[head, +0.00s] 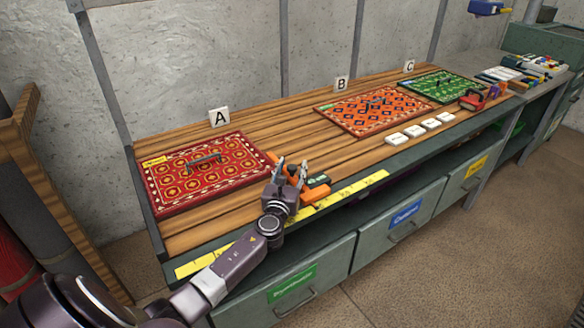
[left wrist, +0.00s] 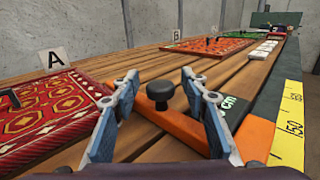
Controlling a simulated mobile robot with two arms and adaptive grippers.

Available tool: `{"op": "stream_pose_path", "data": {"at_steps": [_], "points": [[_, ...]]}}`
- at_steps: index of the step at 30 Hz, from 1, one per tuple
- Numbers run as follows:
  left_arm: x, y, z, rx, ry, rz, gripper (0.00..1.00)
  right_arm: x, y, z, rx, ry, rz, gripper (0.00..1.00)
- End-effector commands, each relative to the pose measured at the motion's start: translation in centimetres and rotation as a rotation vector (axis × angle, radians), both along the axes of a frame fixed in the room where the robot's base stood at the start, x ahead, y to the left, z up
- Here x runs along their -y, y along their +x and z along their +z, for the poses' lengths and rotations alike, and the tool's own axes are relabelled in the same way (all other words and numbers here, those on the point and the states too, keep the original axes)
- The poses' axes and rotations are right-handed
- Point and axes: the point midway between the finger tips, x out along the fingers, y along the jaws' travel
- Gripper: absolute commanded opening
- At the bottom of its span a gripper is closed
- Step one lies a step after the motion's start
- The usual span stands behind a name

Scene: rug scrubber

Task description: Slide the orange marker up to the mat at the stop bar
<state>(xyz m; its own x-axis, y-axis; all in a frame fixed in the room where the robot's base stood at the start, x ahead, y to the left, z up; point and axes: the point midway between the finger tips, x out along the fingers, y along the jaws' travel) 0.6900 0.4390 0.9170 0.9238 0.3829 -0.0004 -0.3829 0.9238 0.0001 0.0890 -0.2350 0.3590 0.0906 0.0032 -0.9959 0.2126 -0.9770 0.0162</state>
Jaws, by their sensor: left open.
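The orange marker (head: 316,193) has an orange body, a black knob (left wrist: 160,90) and a dark green label reading "cm". It lies at the bench's front edge by the yellow ruler strip (head: 352,193), and its far end is close to the red patterned mat (head: 165,197) by sign A. My left gripper (head: 292,167) is open over the marker. In the left wrist view its fingers (left wrist: 160,84) stand either side of the knob, apart from it. The fingers partly hide the marker, so I cannot tell whether it touches the mat. My right gripper is not in view.
An orange mat (head: 350,126) and a green mat (head: 420,92) lie farther right by signs B and C. Several white blocks (head: 398,139) and a red-and-black tool (head: 473,100) sit near the front edge. Bare planks (head: 300,140) lie between the red and orange mats.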

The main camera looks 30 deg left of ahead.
Motion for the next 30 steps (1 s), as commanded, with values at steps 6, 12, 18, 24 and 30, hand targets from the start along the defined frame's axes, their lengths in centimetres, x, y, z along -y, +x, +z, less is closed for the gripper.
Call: {"op": "stream_pose_path", "data": {"at_steps": [6, 12, 18, 24, 30], "points": [[0.3, -0.8, 0.0, 0.000, 0.000, 0.000, 0.41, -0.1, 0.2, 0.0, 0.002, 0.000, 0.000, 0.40], [1.6, -3.9, -0.1, -0.001, 0.001, -0.002, 0.41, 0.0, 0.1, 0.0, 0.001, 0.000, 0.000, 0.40], [3.2, -7.7, -0.1, -0.002, -0.001, -0.001, 0.41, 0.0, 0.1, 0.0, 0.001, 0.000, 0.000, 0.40], [4.2, -10.2, -0.1, -0.002, -0.001, 0.000, 0.41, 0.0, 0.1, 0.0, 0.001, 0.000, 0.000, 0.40], [4.6, -11.1, 0.0, 0.000, 0.000, 0.000, 0.41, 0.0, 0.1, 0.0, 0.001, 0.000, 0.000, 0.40]]}}
